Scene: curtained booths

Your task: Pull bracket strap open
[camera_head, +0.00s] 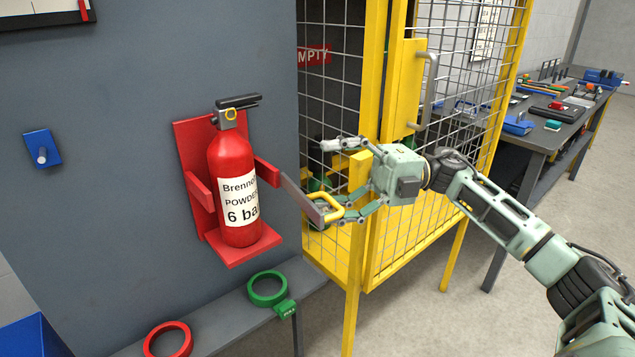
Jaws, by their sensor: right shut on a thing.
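A red fire extinguisher (229,165) with a white label stands upright in a red wall bracket (192,150). The bracket strap (298,198) is a flat grey piece with a yellow handle (326,203). It extends outward from the bracket's right side arm, and no strap crosses the extinguisher's front. My right gripper (324,180) comes in from the right and is shut on the strap's handle. Its lower finger lies at the handle; the exact contact is partly hidden. My left gripper is not in view.
A yellow-framed mesh cage (362,230) stands right behind my right gripper, with a grey door handle (428,90). A grey bench below holds a green ring (268,288) and a red ring (168,341). A worktable (548,135) with tools stands at right.

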